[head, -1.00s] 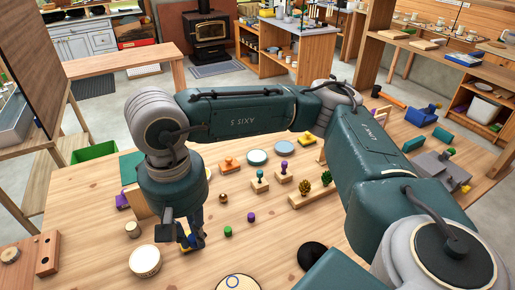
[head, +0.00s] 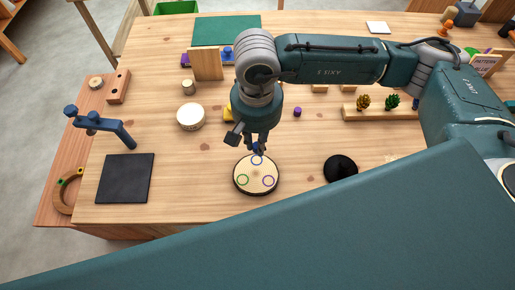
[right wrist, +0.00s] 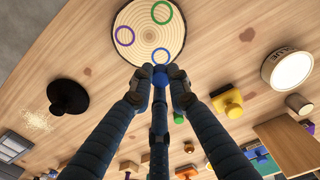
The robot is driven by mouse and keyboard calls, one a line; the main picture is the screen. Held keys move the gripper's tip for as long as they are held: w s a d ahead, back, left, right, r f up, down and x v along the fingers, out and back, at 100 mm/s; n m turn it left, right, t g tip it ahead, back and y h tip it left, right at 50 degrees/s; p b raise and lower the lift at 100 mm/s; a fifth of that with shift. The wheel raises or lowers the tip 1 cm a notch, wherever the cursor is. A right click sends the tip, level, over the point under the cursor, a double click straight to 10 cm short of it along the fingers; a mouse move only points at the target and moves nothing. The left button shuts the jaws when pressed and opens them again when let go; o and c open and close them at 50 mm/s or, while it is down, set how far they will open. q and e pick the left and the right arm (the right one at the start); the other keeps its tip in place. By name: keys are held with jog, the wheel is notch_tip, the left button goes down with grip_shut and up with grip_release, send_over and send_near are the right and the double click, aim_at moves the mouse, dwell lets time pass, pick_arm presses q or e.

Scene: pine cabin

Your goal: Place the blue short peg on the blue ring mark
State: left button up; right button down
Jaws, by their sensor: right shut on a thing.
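The wooden disc (head: 256,190) lies near the table's front edge. It bears a blue ring mark (head: 257,160) at its far side, a green ring (head: 243,180) and a purple ring (head: 268,181). My right gripper (head: 258,148) is over the disc's far edge, close to the blue ring. In the right wrist view its fingertips (right wrist: 160,74) are shut on the blue short peg (right wrist: 160,72). The peg's top shows between the fingers, just beside the blue ring (right wrist: 161,47). Whether the peg touches the disc I cannot tell. My left gripper is not in view.
A round pale-topped container (head: 191,117) stands left of my right gripper. A black round object (head: 340,168) is right of the disc. A black pad (head: 125,178) and a blue stand (head: 100,124) are at the left. A purple peg (head: 297,112) stands behind. Bare table surrounds the disc.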

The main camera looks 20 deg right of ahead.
aim_at(257, 160)
jog(key=shift+f, duration=0.8)
notch_tip(257, 160, down, 3)
jog(key=shift+f+p, duration=0.2)
jog(key=shift+p, duration=0.3)
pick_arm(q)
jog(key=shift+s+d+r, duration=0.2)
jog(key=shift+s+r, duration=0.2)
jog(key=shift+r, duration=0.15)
pick_arm(e)
jog(key=shift+f, duration=0.35)
jog(key=shift+a, duration=0.1)
jog(key=shift+f+b, duration=0.25)
jog(key=shift+b, duration=0.1)
jog(key=c, duration=1.7)
grip_release()
jog(key=shift+r, duration=0.1)
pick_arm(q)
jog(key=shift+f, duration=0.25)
pick_arm(e)
jog(key=shift+o, duration=0.2)
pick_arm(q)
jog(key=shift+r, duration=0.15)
pick_arm(e)
jog(key=shift+r, duration=0.15)
